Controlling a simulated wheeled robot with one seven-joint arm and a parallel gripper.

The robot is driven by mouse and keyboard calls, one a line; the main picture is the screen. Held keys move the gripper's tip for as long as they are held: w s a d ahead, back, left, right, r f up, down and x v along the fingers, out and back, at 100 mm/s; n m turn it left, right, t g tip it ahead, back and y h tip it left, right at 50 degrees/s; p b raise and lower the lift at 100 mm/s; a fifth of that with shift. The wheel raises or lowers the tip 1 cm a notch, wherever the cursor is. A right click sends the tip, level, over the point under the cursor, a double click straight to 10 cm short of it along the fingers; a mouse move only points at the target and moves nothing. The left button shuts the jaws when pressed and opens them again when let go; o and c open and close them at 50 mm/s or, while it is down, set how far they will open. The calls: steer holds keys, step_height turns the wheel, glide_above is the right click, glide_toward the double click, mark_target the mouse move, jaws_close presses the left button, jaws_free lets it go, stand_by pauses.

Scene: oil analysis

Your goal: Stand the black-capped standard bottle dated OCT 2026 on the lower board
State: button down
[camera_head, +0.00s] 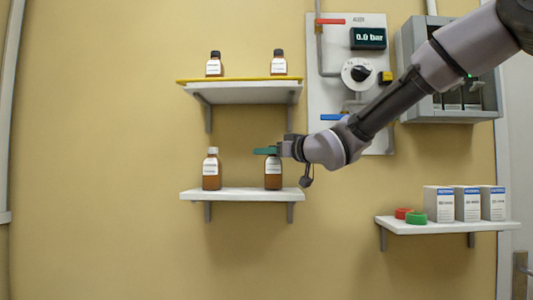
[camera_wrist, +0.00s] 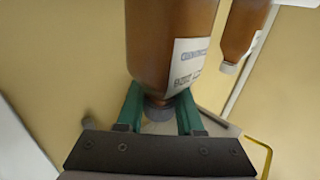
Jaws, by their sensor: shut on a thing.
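My gripper (camera_head: 266,151) has teal fingers shut on the cap and neck of an upright brown bottle (camera_head: 273,175) with a white label. In the wrist view this bottle (camera_wrist: 165,45) appears inverted, its dark cap (camera_wrist: 158,108) between the fingers. Its label is only partly seen, and I cannot read the date. The bottle is at the right part of the white lower board (camera_head: 240,195); I cannot tell whether its base touches. A pale-capped brown bottle (camera_head: 211,170) stands on the board's left part. Two black-capped brown bottles (camera_head: 215,64) (camera_head: 279,63) stand on the yellow-edged upper board (camera_head: 245,92).
A panel (camera_head: 330,85) with a dial, a red handle, a blue handle and a "0.0 bar" display is behind my arm. A grey cabinet (camera_head: 409,85) is to its right. A right shelf (camera_head: 440,228) holds white boxes and red and green rings. The lower board's middle is clear.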

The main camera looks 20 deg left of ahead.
steer(key=shift+f, duration=0.15)
steer(key=c, duration=0.5)
jaws_free()
steer(key=shift+c, duration=0.2)
